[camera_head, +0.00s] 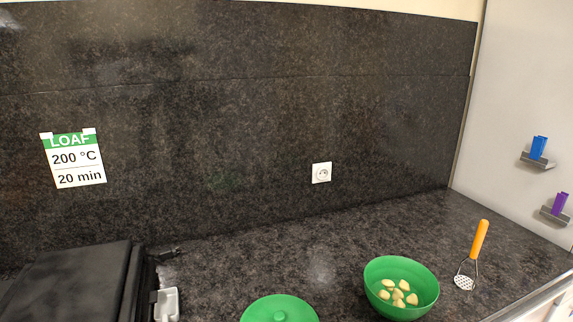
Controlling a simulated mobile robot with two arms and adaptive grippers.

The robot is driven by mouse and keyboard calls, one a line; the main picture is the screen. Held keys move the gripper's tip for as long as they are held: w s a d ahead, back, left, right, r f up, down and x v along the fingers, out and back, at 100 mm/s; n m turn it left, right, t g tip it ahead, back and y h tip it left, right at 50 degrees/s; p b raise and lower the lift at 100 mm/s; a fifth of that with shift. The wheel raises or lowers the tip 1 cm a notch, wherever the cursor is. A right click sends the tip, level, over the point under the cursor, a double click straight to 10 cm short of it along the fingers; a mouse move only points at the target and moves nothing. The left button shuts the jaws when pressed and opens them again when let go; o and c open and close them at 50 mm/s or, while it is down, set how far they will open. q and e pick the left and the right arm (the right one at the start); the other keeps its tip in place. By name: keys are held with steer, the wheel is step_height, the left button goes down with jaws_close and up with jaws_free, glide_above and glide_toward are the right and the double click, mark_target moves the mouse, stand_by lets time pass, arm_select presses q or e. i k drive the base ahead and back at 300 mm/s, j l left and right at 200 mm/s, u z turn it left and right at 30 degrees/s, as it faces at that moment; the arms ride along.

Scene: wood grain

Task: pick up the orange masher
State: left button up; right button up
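Neither of my grippers shows in the head view.
The bowl holds several pale yellow pieces. A green lid-like round thing (280,309) is at the bottom edge. A black appliance (70,285) and a white object (167,304) are at left. The counter (320,265) behind the bowl is clear. Wall shelves hold blue (538,147) and purple (559,203) items.

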mark_target(462, 282)
steer(key=l+z, duration=0.1)
steer(key=z, duration=1.15)
